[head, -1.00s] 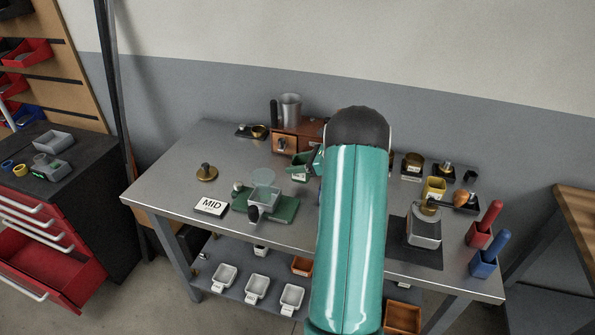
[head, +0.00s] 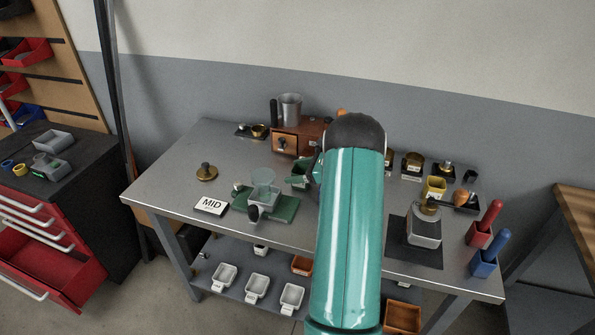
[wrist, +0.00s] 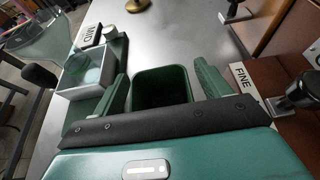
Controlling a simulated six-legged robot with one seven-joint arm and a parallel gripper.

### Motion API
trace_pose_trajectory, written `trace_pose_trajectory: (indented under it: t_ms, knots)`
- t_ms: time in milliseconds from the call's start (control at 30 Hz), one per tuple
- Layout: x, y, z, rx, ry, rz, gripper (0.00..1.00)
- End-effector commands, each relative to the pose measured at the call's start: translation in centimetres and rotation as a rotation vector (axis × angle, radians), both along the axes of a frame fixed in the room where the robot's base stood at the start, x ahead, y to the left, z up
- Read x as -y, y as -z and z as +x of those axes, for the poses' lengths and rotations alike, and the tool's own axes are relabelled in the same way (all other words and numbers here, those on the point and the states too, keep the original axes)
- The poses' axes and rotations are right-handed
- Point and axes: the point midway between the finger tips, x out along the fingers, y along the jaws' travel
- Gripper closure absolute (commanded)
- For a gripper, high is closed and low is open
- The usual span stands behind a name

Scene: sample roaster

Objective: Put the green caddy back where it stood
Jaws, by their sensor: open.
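The green caddy (wrist: 162,86) is a dark green open-topped box. In the wrist view it stands upright between the two fingers of my gripper (wrist: 162,72). The gripper is open, with one finger on each side of the caddy; whether either finger touches it I cannot tell. In the head view the caddy (head: 299,173) shows only in part on the bench, left of my arm, in front of the wooden drawer box (head: 297,137). My arm hides most of the gripper there.
The FINE label (wrist: 243,79) is close on the right in the wrist view. A brass weight (head: 206,172) stands left; the bench around it is clear.

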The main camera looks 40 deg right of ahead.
Motion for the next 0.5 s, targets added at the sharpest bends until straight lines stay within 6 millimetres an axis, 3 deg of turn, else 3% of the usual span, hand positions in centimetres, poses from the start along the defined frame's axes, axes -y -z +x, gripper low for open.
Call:
trace_pose_trajectory:
  t_ms: [233, 500]
  knots:
    - [0.7, -0.9, -1.1, 0.001, 0.004, -0.001, 0.24]
    - [3.1, -3.1, -5.8, 0.0, 0.005, -0.001, 0.24]
